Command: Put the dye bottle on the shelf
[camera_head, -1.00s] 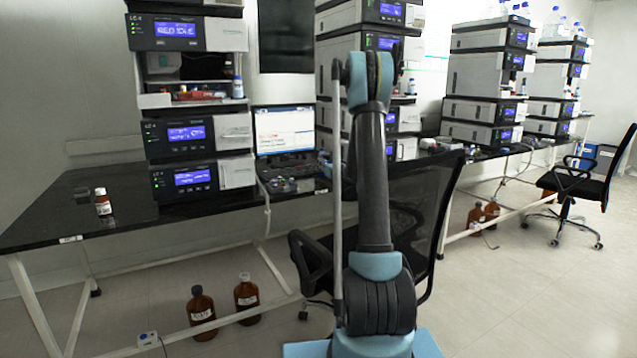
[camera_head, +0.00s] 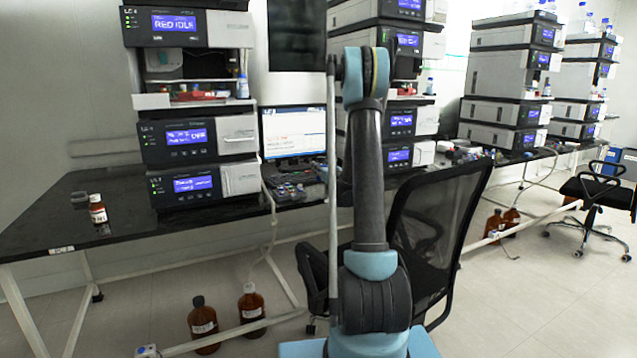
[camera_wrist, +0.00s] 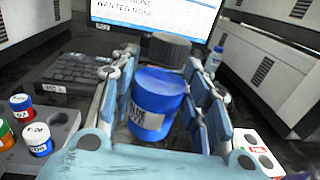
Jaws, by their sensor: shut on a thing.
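The dye bottle (camera_wrist: 154,100) is a blue cylinder with a pale, partly legible label, seen in the wrist view. My gripper (camera_wrist: 160,105) is shut on it, with a blue-padded finger on each side. In the head view my gripper and the bottle are hidden behind my arm. An open shelf bay (camera_head: 190,100) shows in the left instrument stack, between its upper and lower units. Red items and a small blue-capped bottle (camera_head: 242,87) stand in it.
A monitor (camera_head: 292,132) and keyboard (camera_wrist: 82,74) are on the black bench. A rack of small vials (camera_wrist: 38,140) is beside my gripper. A black chair (camera_head: 432,235) stands close to my arm. Brown jugs (camera_head: 203,325) are on the floor.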

